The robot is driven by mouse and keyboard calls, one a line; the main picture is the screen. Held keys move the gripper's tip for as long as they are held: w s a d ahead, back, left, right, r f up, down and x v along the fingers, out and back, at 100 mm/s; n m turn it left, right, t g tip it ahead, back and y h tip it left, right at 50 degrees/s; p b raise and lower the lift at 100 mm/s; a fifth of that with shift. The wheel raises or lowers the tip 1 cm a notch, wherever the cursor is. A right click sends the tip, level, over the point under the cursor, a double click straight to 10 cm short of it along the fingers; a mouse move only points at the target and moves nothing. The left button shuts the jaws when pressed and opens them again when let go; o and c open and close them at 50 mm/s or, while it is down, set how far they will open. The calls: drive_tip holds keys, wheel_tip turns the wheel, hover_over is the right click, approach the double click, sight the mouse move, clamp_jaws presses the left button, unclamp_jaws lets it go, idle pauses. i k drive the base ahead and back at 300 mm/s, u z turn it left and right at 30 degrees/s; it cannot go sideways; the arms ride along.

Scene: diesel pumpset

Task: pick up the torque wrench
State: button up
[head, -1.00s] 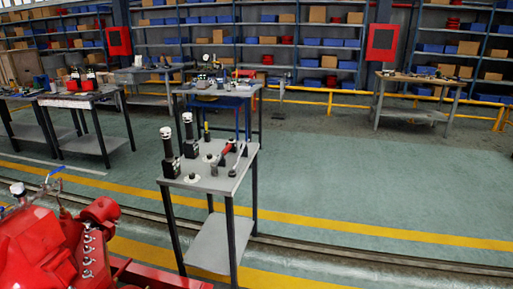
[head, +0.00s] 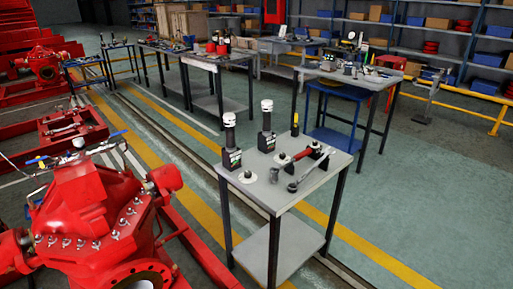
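A small grey table (head: 262,208) stands in the middle of the head view, with tools on its top. A long silver wrench-like tool (head: 308,174) lies near the right front part of the top. A tool with a red handle (head: 294,158) lies just behind it. I cannot tell for sure which of these two is the torque wrench. My gripper is not in view.
A red pump unit (head: 95,215) fills the lower left, close to the table. Shelves with boxes line the back wall. Green floor (head: 410,205) is open at the right.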

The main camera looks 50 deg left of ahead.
sight(310, 149)
drive_tip(key=u, duration=0.85)
drive_tip(key=i, duration=0.75)
drive_tip(key=u, duration=0.85)
